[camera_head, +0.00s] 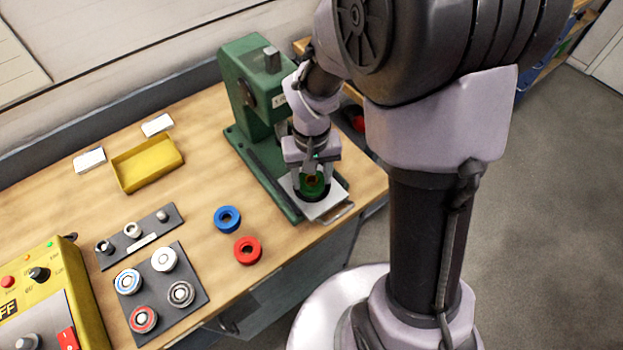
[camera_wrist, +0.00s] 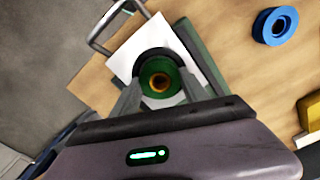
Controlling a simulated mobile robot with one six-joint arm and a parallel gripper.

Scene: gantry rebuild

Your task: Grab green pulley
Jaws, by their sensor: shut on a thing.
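The green pulley (camera_head: 313,184) is between the fingers of my gripper (camera_head: 312,180), over the pale plate (camera_head: 328,207) at the foot of the green press (camera_head: 252,85). In the wrist view the green pulley (camera_wrist: 158,79) shows a copper-coloured centre, with a dark ring around it. The fingers of my gripper (camera_wrist: 160,88) are shut on its two sides. I cannot tell whether the pulley still touches the plate (camera_wrist: 124,62) beneath it.
A blue ring (camera_head: 227,219) and a red ring (camera_head: 248,250) lie on the wooden bench. A dark board (camera_head: 180,268) holds several round parts. A yellow tray (camera_head: 148,163) and a yellow control box (camera_head: 75,290) stand at left. The press column rises close beside my arm.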

